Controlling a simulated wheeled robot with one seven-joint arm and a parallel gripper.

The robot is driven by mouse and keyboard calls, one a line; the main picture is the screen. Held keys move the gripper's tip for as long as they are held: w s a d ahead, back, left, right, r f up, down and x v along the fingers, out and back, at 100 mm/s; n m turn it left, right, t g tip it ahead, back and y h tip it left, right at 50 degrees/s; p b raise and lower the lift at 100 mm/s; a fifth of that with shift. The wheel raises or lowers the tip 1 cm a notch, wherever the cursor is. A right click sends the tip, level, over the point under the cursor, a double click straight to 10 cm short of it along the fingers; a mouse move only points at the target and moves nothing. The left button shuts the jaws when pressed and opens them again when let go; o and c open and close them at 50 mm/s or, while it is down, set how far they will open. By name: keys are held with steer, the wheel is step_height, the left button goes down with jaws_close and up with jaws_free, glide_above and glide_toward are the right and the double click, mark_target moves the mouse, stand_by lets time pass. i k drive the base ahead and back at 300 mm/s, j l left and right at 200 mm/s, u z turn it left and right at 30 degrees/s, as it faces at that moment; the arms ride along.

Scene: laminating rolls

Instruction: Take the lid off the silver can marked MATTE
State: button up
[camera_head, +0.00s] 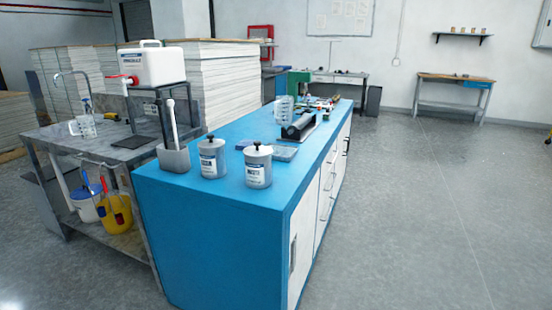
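Two silver cans stand upright on the near end of the blue-topped counter (232,199). The left can (211,160) and the right can (257,172) each wear a lid with a dark knob on top. Both cans have a white and dark blue label facing me. The print is too small to tell which one says MATTE. The left can's lid (209,141) and the right can's lid (258,150) both sit on their cans. My gripper is not in view.
A grey holder (174,158) with a white-handled tool stands left of the cans. Behind them are a blue-grey pad (284,153), a dark roller (299,128) and a clear measuring jug (284,110). A grey sink bench adjoins at left. The floor at right is clear.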

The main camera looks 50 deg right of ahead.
mark_target(258, 151)
steer(key=i+j+z, duration=0.15)
steer(key=z, duration=0.3)
steer(key=i+j+z, duration=0.1)
steer(key=j+z, duration=0.3)
steer(key=i+j+z, duration=0.1)
steer(key=j+z, duration=0.55)
steer(key=j, duration=1.1)
